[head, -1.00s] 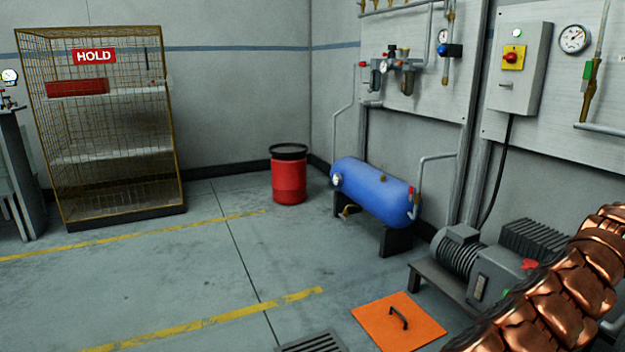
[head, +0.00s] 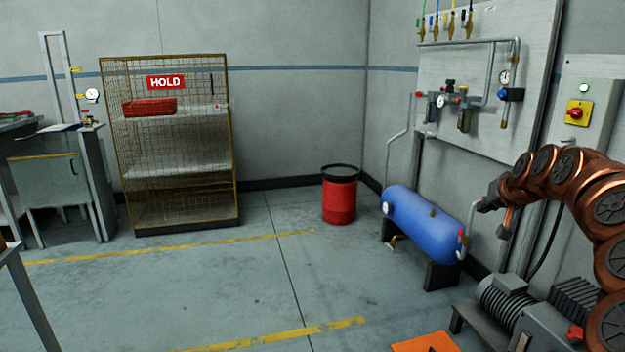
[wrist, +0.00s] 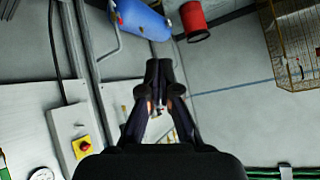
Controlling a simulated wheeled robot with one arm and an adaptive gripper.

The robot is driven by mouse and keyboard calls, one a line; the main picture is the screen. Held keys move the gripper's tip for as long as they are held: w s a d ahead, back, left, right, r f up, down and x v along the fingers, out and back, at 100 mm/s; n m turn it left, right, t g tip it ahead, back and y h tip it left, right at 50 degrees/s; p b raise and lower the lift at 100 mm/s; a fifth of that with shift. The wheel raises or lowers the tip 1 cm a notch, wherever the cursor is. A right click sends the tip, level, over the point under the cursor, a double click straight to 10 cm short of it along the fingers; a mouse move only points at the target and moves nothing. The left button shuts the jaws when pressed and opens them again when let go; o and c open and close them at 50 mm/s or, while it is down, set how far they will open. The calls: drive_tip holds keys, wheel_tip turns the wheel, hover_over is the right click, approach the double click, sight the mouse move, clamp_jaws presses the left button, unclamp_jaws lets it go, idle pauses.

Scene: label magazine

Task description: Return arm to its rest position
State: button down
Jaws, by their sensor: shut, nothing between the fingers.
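My copper-coloured arm enters from the right edge of the head view, arches up and reaches left. My gripper (head: 485,204) is small and dark at its end, in front of the wall near the right end of the blue tank. In the wrist view my gripper (wrist: 158,72) points away from the camera, its two dark fingers converging at the tips. It is shut and empty. The picture there is tilted, with the blue tank (wrist: 145,17) and the red drum (wrist: 195,20) beyond the fingertips.
The blue tank (head: 425,222) and the pump motor (head: 510,300) stand along the right wall, below a switch box (head: 590,95). A red drum (head: 339,200) stands in the corner. A wire cage (head: 180,190) marked HOLD is at the back left. The middle floor is clear.

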drive_tip(key=s+a+r+n+g+y+p, duration=0.1)
drive_tip(key=s+a+r+n+g+p, duration=0.15)
drive_tip(key=s+a+p, duration=0.4)
drive_tip(key=s+a+r+n+g+y+p, duration=0.1)
drive_tip(key=s+a+r, duration=0.3)
drive_tip(key=a, duration=0.6)
drive_tip(key=s+a+r+n+g+y+p, duration=0.1)
drive_tip(key=s+a+r+p, duration=0.3)
drive_tip(key=a, duration=0.4)
drive_tip(key=s+a+g+h+p, duration=0.1)
drive_tip(key=s+p, duration=0.6)
drive_tip(key=s, duration=1)
drive_tip(key=s+a+f+g+h+p, duration=0.1)
drive_tip(key=s+g+p, duration=0.5)
drive_tip(key=s, duration=1.2)
drive_tip(key=shift+a+f+p, duration=0.2)
drive_tip(key=shift+a+p, duration=0.2)
drive_tip(key=shift+a, duration=0.45)
